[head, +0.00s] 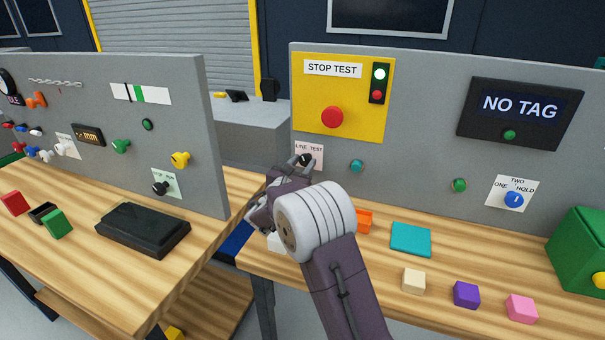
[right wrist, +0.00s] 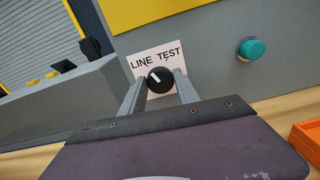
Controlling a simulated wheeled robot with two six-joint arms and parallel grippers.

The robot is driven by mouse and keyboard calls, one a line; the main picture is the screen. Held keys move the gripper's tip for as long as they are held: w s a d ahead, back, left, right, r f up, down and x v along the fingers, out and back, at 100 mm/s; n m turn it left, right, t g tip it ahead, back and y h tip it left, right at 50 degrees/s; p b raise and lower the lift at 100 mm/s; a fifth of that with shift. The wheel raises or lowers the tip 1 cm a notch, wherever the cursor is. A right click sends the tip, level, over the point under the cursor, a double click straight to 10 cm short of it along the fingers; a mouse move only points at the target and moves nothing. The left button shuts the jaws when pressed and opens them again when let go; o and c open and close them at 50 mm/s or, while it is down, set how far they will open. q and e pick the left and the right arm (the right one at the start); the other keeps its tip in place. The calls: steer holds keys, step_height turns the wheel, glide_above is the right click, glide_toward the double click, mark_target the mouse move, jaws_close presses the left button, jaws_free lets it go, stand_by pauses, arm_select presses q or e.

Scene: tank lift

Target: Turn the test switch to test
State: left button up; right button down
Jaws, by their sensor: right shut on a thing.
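The test switch is a small black knob (right wrist: 159,80) with a white pointer, on a white plate (right wrist: 150,58) marked LINE at left and TEST at right. Its pointer leans to the upper left, toward the LINE side. In the head view the plate (head: 318,154) is on the grey panel below the yellow STOP TEST panel, and the knob is partly hidden by my gripper. My right gripper (right wrist: 160,84) has one finger on each side of the knob and is shut on it. It also shows in the head view (head: 301,162). My left gripper is not in view.
A teal button (head: 356,166) sits right of the switch. Above are a red stop button (head: 332,117) and a lit light (head: 380,74). Orange (head: 364,220) and teal (head: 410,239) things lie on the bench below. Another grey panel (head: 185,80) stands at left.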

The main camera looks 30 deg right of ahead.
steer(key=m+b, duration=0.3)
steer(key=b, duration=0.2)
steer(key=m+b, duration=0.4)
steer(key=b, duration=0.1)
steer(key=m+b, duration=0.3)
steer(key=b, duration=0.2)
steer(key=shift+s+f, duration=0.1)
steer(key=shift+f, duration=0.25)
steer(key=shift+r+m+b, duration=0.2)
steer(key=shift+m+b, duration=0.85)
steer(key=shift+m, duration=0.25)
steer(key=shift+r, duration=0.1)
steer(key=c, duration=0.9)
jaws_free()
steer(key=p+v, duration=0.1)
steer(key=v, duration=0.7)
steer(key=shift+s+a, duration=0.1)
steer(key=shift+a, duration=0.1)
steer(key=shift+s+a, duration=0.2)
steer(key=shift+s, duration=0.05)
